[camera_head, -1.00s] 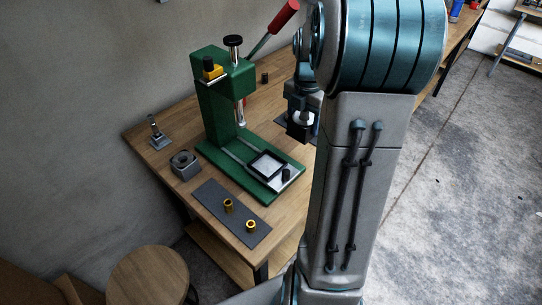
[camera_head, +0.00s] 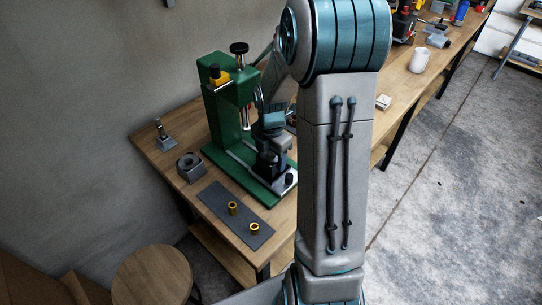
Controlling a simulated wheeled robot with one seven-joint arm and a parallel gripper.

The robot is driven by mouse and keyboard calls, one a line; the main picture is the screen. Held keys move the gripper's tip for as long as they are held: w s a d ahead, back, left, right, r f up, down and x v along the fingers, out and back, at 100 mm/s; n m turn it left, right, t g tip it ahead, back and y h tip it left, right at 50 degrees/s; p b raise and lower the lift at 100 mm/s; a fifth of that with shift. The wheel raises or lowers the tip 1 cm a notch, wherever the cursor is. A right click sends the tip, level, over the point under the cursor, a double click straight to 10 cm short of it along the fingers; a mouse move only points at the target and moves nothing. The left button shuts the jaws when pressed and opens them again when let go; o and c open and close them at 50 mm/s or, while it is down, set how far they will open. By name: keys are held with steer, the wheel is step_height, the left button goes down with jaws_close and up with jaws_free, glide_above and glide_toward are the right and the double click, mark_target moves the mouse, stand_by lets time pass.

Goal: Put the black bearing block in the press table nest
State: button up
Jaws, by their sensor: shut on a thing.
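My gripper (camera_head: 271,158) is over the base of the green press (camera_head: 228,105), in front of its ram. It is shut on the black bearing block (camera_head: 266,169), which is dark and partly covered by the fingers. The block is at or just above the nest on the press table. The nest, a black square frame on a pale plate, is almost wholly hidden behind the gripper and block. I cannot tell whether the block touches it or is seated.
A grey block with a round hole (camera_head: 190,166) and a small metal fixture (camera_head: 163,136) stand left on the wooden bench (camera_head: 146,143). A dark mat (camera_head: 222,205) with two brass bushings lies in front. A round stool (camera_head: 152,275) stands nearby. A white cup (camera_head: 419,60) stands farther right.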

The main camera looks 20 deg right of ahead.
steer(key=shift+f, duration=0.2)
steer(key=shift+f, duration=0.1)
steer(key=o, duration=1.7)
steer(key=shift+f, duration=0.1)
